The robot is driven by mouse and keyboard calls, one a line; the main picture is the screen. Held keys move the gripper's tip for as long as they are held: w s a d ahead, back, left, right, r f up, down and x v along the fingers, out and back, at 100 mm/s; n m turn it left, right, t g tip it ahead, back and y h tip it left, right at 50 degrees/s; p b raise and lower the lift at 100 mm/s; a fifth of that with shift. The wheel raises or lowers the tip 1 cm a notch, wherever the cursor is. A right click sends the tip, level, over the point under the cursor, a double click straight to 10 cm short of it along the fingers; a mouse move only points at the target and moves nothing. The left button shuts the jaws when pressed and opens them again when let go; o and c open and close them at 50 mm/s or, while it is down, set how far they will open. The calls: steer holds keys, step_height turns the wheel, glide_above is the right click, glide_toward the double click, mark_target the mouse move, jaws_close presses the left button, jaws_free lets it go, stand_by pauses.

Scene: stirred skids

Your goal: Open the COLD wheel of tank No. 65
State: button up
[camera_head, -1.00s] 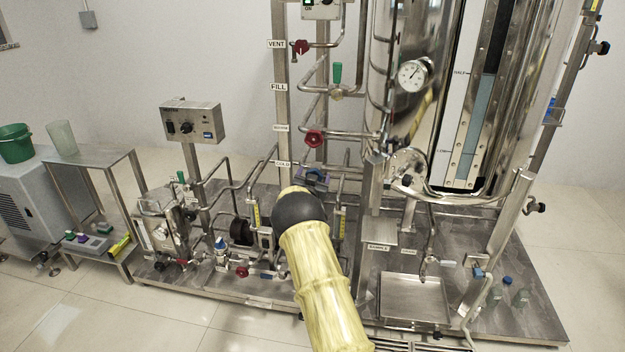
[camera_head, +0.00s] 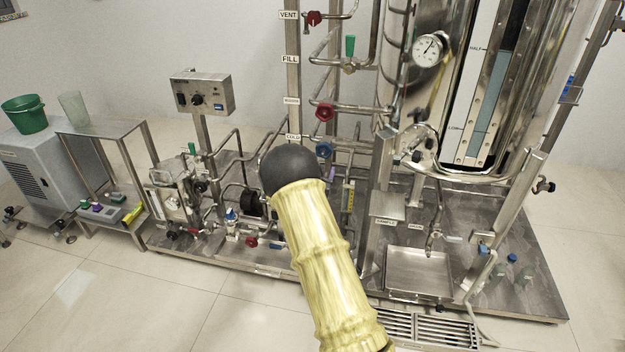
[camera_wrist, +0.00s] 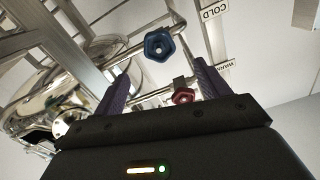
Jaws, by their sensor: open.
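The COLD wheel is a small blue handwheel (camera_head: 323,150) on a horizontal pipe beside the COLD label (camera_head: 293,137). It also shows in the wrist view (camera_wrist: 160,47), close to the COLD label there (camera_wrist: 213,10). My gripper (camera_wrist: 160,86) is open and empty, its two purple fingers spread apart. The blue wheel appears in line with the gap between them, beyond the tips and apart from them. In the head view my black and yellow arm hides the gripper. The tank (camera_head: 540,60) is shiny steel; no number 65 is readable.
A red wheel (camera_head: 325,112) sits just above the blue one and also shows in the wrist view (camera_wrist: 183,96). A green-handled valve (camera_head: 350,47) and another red wheel (camera_head: 314,18) are higher. Pipes and the label post (camera_head: 291,80) crowd the wheel.

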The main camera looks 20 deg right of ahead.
steer(key=v, duration=0.6)
steer(key=shift+p, duration=0.3)
